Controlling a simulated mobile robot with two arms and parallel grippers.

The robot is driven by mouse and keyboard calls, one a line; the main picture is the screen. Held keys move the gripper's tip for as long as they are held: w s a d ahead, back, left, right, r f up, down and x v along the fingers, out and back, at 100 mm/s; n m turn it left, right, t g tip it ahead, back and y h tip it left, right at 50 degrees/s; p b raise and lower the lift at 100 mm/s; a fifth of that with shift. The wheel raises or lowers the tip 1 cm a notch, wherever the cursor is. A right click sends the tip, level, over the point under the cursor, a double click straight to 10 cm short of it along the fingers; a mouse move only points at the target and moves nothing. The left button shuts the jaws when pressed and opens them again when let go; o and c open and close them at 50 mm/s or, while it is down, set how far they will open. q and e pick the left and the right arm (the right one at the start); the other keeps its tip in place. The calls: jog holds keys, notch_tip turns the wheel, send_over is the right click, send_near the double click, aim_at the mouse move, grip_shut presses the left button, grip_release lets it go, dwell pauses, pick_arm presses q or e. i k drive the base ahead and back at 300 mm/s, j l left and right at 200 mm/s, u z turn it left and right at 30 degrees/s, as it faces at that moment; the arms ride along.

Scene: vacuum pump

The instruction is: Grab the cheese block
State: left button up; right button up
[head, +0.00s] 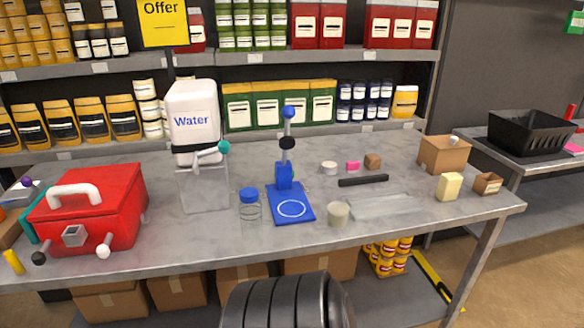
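A pale yellow block, which looks like the cheese block (449,186), stands on the grey table (400,228) near its right end. A small open brown box (487,184) sits just to its right, and a larger brown carton (443,154) stands behind it. A clear flat sheet or bag (382,207) lies to its left. Neither of my grippers is in view.
A blue pump stand (291,208), a blue-capped jar (249,207) and a beige cup (338,214) stand mid-table. A black bar (363,181) lies behind the clear sheet. A red toolbox (90,205) and water container (193,120) are left.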

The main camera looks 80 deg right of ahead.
aim_at(448, 187)
jog(key=z, duration=3.8)
